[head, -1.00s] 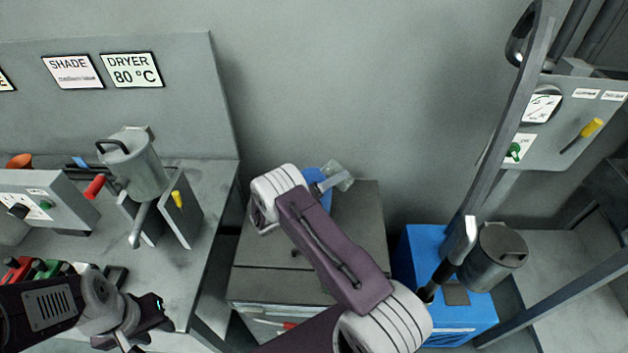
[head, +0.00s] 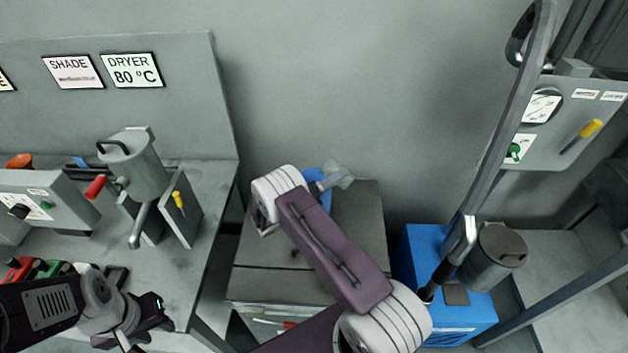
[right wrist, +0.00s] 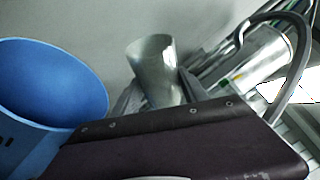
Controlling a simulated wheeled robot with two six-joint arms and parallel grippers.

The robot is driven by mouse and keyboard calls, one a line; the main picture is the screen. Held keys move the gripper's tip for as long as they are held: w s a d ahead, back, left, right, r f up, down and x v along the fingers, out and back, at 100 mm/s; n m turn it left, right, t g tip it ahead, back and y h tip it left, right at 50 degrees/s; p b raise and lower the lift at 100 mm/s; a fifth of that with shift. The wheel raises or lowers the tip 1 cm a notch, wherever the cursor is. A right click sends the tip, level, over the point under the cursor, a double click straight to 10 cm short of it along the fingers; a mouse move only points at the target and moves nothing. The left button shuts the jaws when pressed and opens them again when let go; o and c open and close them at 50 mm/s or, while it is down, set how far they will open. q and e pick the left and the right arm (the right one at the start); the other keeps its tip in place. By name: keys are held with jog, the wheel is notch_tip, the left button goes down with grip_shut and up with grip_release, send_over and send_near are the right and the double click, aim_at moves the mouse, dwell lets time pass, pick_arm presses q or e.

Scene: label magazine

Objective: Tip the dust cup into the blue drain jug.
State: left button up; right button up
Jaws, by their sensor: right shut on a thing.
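The dust cup (right wrist: 152,62) is a clear, greyish tumbler held between the fingers of my right gripper (right wrist: 160,92) in the right wrist view. It leans a little towards the blue drain jug (right wrist: 32,125), whose open mouth is to its left, apart from it. I cannot see the cup's contents. In the head view the cup (head: 339,174) is above and right of the blue jug (head: 324,196), which is mostly hidden behind my right arm. My left gripper (head: 158,309) is at the lower left, away from both; its jaws are unclear.
A grey cabinet (head: 360,230) stands under the jug. A bench with a metal hopper (head: 140,168) is at left. A blue box (head: 418,250) with a dark lidded canister (head: 494,258) and a slanted post stand at right.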

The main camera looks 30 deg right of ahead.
aim_at(324, 174)
jog(key=shift+s+r, duration=0.1)
jog(key=shift+r+n, duration=0.1)
jog(key=shift+n, duration=0.3)
jog(key=shift+r, duration=0.1)
jog(key=shift+w+n, duration=0.2)
jog(key=shift+n, duration=0.1)
jog(key=shift+w+a+r+n+h+b, duration=0.4)
jog(key=shift+w+n+h, duration=0.15)
jog(key=shift+n, duration=0.25)
dwell(0.5)
jog(key=shift+w+r+n+t, duration=0.1)
jog(key=shift+r+n+t, duration=0.2)
jog(key=shift+n, duration=0.25)
jog(key=shift+w+r+n+t, duration=0.15)
jog(key=shift+n+t, duration=0.15)
jog(key=shift+n, duration=0.25)
jog(key=shift+w+a+f+n+t+h+b, duration=0.15)
jog(key=shift+f+n+t+h+b, duration=0.2)
jog(key=shift+n+t, duration=0.45)
dwell(0.8)
jog(key=shift+w+a+r+n, duration=0.1)
jog(key=shift+r+n, duration=0.05)
jog(key=shift+n, duration=0.5)
jog(key=shift+w+r+n, duration=0.1)
jog(key=shift+r+n, duration=0.05)
jog(key=shift+n, duration=0.5)
